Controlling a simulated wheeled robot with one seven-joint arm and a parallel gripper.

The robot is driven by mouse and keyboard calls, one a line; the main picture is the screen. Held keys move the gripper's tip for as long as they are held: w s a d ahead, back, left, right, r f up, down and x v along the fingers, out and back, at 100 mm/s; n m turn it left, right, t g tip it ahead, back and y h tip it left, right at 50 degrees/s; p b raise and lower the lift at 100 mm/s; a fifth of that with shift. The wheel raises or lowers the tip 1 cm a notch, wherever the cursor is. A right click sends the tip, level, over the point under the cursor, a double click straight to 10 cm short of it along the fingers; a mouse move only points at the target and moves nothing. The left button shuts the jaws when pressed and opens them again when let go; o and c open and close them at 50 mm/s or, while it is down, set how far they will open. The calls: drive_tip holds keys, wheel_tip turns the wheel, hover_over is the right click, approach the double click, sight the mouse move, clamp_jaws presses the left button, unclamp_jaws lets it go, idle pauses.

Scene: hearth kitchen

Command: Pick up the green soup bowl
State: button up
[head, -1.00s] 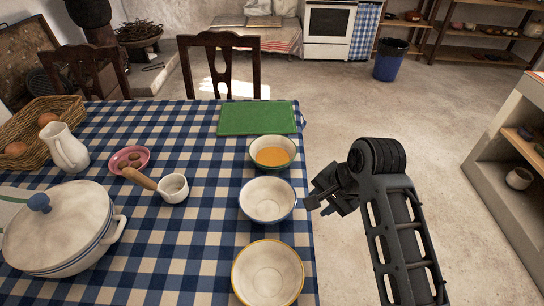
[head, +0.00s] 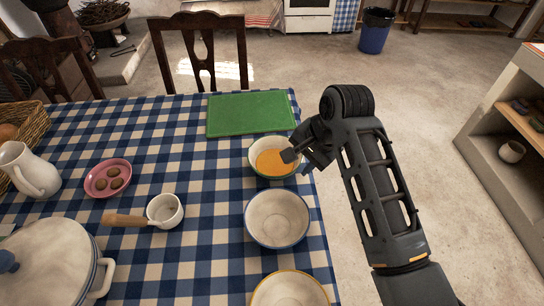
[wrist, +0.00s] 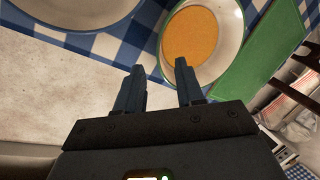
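The green soup bowl (head: 252,165) has a green rim and holds orange soup. It stands upright on the table near the right edge, just in front of the green board. My gripper (head: 291,156) is at the bowl's right side in the head view, its tip overlapping the rim there. In the wrist view the bowl (wrist: 228,62) lies ahead of the fingers, and my gripper (wrist: 158,75) is open with nothing between the fingertips. The right finger's tip overlaps the bowl's near rim in that view; I cannot tell if they touch.
A blue-rimmed bowl (head: 277,218) and a yellow-rimmed bowl (head: 289,291) stand in a row nearer me. A green board (head: 250,113) lies behind the soup bowl. A small pan (head: 165,211) and a pink dish (head: 107,178) are to the left. The floor right of the table is clear.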

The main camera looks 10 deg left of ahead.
sight(296, 168)
drive_tip(key=shift+w+x, duration=0.15)
drive_tip(key=shift+x, duration=1.4)
drive_tip(key=shift+w+x, duration=0.1)
drive_tip(key=shift+x, duration=1.5)
drive_tip(key=shift+d, duration=0.1)
drive_tip(key=shift+c, duration=0.3)
clamp_jaws()
